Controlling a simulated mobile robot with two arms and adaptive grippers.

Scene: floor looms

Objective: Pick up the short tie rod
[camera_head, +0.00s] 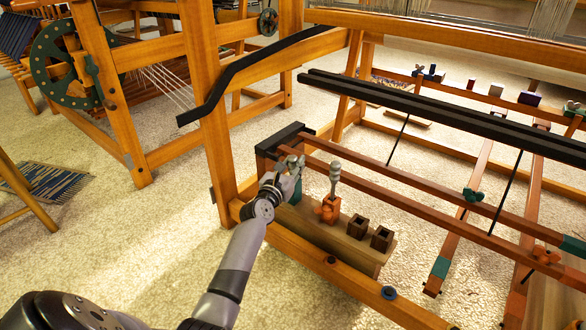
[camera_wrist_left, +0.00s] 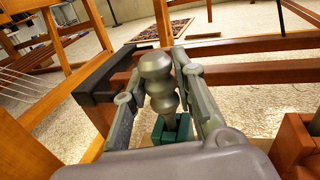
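A grey knobbed rod (camera_wrist_left: 157,80) stands upright in a green socket (camera_wrist_left: 172,128) in the left wrist view. My left gripper (camera_head: 291,165) is at it, with a finger on either side of the knob in the left wrist view (camera_wrist_left: 158,72). The fingers look spread, with gaps beside the rod's lower part; contact at the tips is unclear. A second grey-knobbed rod (camera_head: 334,178) stands upright in an orange socket (camera_head: 328,209), just right of the gripper. I cannot tell from the looks which rod is the short tie rod. My right gripper is not in view.
The sockets stand on a wooden block (camera_head: 345,243) with two dark, empty-looking sockets (camera_head: 357,226) at its right. Reddish loom rails (camera_head: 400,183) run close behind the rods. A loom post (camera_head: 212,120) rises left of the gripper. Carpet (camera_head: 170,225) in front is clear.

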